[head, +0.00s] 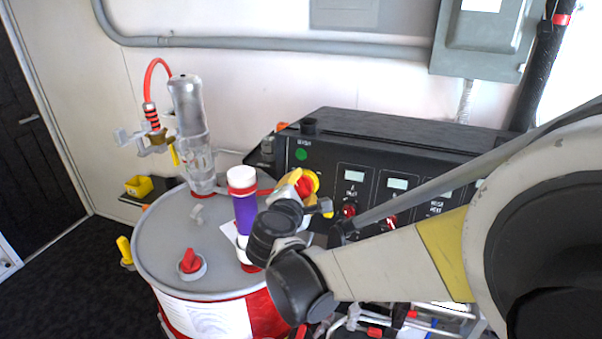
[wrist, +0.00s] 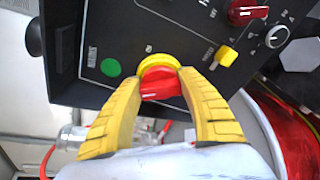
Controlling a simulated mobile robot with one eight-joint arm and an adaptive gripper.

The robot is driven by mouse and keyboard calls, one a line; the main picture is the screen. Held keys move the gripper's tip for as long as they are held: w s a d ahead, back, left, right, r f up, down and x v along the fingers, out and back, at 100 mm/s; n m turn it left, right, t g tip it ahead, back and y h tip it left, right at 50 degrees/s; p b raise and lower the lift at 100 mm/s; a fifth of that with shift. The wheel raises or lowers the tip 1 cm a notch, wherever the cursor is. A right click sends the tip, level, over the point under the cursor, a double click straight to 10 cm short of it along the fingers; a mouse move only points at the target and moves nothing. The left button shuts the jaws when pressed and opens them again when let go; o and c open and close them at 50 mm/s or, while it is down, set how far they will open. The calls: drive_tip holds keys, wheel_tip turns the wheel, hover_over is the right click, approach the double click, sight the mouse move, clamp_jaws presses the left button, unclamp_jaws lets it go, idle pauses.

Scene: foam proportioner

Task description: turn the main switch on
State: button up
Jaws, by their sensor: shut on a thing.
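The main switch (wrist: 160,84) is a red knob on a round yellow base, set in the black control panel (wrist: 122,35). In the wrist view my gripper (wrist: 162,88) has its two yellow fingers on either side of the red knob, closed on it. In the head view the yellow base of the switch (head: 313,178) shows at the panel's left end, partly covered by my gripper (head: 299,184). A green round button (wrist: 110,67) sits beside the switch.
A grey-topped drum (head: 160,240) stands left of the panel. It carries a clear pump (head: 192,130), a purple and white cylinder (head: 245,205) close to my wrist, and a red cap (head: 190,261). Several displays and red knobs (head: 391,221) line the panel to the right.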

drive_tip(key=m+b, duration=0.1)
drive_tip(key=m, duration=0.3)
drive_tip(key=shift+f+t, duration=0.2)
drive_tip(key=shift+t, duration=0.1)
drive_tip(key=m+b, duration=0.1)
drive_tip(key=m, duration=0.3)
drive_tip(key=shift+f+t, duration=0.1)
drive_tip(key=shift+t, duration=0.2)
drive_tip(key=m+b, duration=0.1)
drive_tip(key=m, duration=0.2)
drive_tip(key=shift+m, duration=0.3)
drive_tip(key=shift+m+t+h+b, duration=0.35)
drive_tip(key=shift+m+b, duration=0.35)
drive_tip(key=shift+m, duration=1.4)
drive_tip(key=shift+a, duration=0.1)
drive_tip(key=o, duration=1.2)
